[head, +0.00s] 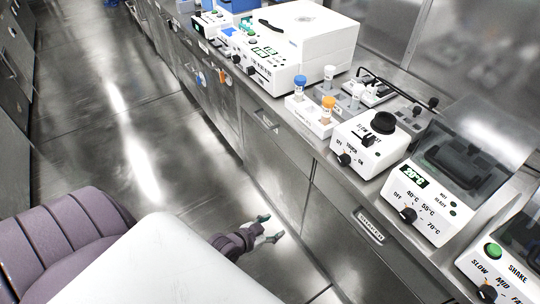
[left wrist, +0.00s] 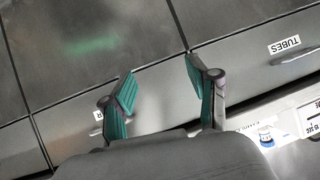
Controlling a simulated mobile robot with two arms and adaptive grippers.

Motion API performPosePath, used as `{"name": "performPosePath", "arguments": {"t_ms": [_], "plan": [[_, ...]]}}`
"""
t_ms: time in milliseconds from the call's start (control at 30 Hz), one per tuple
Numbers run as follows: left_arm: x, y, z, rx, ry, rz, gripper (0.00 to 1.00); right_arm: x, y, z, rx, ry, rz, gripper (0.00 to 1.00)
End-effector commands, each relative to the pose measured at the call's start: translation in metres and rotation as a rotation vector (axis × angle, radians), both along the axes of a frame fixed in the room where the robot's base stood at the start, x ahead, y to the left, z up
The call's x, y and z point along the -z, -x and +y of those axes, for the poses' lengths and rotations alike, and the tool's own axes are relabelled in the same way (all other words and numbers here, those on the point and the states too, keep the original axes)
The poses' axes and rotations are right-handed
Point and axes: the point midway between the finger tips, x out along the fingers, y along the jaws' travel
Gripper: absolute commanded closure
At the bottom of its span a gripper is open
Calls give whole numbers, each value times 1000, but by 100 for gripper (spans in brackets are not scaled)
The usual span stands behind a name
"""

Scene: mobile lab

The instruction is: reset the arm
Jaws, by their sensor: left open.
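My left gripper (head: 269,228) is low in the head view, beside the front of the lab bench and over the floor. Its green-padded fingers are spread apart with nothing between them. The left wrist view also shows the open fingers (left wrist: 160,90) in front of grey cabinet fronts. My right gripper does not show in either view.
The steel bench (head: 278,105) runs diagonally across the head view. It carries a white centrifuge-like machine (head: 300,45), a white tube rack (head: 310,117), a vortex mixer (head: 365,138) and a heater with a temperature display (head: 428,205). The floor (head: 110,130) left of the bench is clear.

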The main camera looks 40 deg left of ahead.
Motion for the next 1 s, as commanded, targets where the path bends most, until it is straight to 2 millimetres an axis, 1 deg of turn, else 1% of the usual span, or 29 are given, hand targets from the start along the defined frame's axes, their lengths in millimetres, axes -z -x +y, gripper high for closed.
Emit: {"name": "performPosePath", "arguments": {"t_ms": [100,200,767,867,967,1000], "plan": [[7,5,1,-6,-2,22,40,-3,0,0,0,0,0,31],[10,6,1,-6,-4,28,40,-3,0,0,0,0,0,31],[12,7,1,-8,-4,32,40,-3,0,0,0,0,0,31],[29,17,2,-18,-8,71,40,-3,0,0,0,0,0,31],[70,43,3,-39,-17,167,40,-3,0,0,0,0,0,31],[90,58,4,-48,-23,220,40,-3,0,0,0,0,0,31]]}}
